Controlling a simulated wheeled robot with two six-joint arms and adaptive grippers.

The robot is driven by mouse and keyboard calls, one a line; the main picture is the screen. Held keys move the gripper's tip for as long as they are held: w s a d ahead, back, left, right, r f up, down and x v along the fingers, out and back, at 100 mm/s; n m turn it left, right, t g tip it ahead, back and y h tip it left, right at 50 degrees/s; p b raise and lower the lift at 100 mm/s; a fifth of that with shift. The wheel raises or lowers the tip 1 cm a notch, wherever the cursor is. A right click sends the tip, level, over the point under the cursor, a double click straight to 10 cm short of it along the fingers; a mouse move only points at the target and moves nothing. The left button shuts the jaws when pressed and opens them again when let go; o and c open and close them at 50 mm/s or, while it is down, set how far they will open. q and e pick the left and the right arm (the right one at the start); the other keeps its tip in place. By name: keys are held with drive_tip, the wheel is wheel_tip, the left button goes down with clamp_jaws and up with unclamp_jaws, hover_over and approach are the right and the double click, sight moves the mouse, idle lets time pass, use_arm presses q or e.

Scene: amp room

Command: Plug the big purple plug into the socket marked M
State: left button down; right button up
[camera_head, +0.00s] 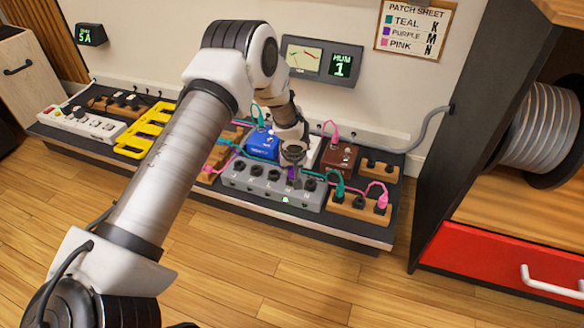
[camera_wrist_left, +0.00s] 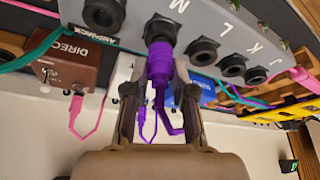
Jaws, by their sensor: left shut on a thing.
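The big purple plug (camera_wrist_left: 160,62) is between the fingers of my left gripper (camera_wrist_left: 157,95), which is shut on it. In the head view the purple plug (camera_head: 291,174) is a small patch under my left gripper (camera_head: 292,158). The grey socket box (camera_head: 245,180) has a row of black sockets lettered J to N. In the wrist view the plug's front end meets the socket marked M (camera_wrist_left: 162,27) and covers part of it. I cannot tell how deep it sits. A purple cable (camera_wrist_left: 158,95) hangs behind the plug. My right gripper is not in view.
A teal plug (camera_head: 339,186) and a pink plug (camera_head: 382,202) stand at the wooden block on the right. A blue pedal (camera_head: 262,142) and a brown box (camera_head: 339,156) stand behind the socket box. A patch sheet (camera_head: 414,30) hangs on the wall. Loose cables cross the board.

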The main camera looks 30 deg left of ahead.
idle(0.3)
use_arm(q)
drive_tip(key=c, duration=0.9)
unclamp_jaws()
drive_tip(key=shift+r, duration=0.1)
drive_tip(key=v, duration=1.2)
